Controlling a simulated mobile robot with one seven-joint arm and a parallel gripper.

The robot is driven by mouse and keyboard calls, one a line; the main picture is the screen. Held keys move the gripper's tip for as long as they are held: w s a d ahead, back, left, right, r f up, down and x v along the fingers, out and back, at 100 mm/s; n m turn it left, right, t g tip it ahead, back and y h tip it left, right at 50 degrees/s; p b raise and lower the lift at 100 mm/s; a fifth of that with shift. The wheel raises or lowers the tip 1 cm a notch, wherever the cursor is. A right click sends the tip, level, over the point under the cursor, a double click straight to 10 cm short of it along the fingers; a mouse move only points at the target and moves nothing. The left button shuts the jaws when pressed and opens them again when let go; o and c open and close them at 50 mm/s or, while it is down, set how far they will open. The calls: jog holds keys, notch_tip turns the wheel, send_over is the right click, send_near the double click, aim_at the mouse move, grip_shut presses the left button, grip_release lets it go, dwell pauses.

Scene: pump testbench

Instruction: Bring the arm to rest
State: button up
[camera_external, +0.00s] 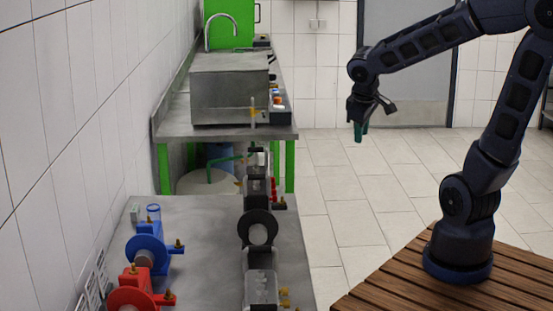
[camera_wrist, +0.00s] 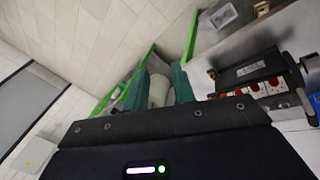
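My gripper (camera_external: 360,132) hangs in the air at the end of my raised, bent arm, with its green fingers pointing down. It is to the right of the benches, above the tiled floor, and touches nothing that I can see. In the wrist view my gripper (camera_wrist: 160,86) shows two green fingers with a clear gap between them. Nothing is held there; a pale round tank (camera_wrist: 159,92) shows beyond the gap. My arm stands on a slatted wooden top at the lower right of the external view.
A grey bench (camera_external: 203,215) carries a blue pump (camera_external: 147,249), a red pump (camera_external: 133,296) and a row of dark pump parts (camera_external: 258,228). Behind it, a green-legged table (camera_external: 172,127) holds a metal box (camera_external: 229,88). Open floor (camera_external: 345,190) lies between the benches and my arm.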

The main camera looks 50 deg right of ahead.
jog(key=s+d+r+m+t+y, duration=0.2)
jog(key=s+r, duration=0.4)
jog(key=s, duration=0.3)
jog(key=shift+d+r+y, duration=0.4)
jog(key=shift+d+y, duration=0.05)
jog(key=shift+y, duration=0.25)
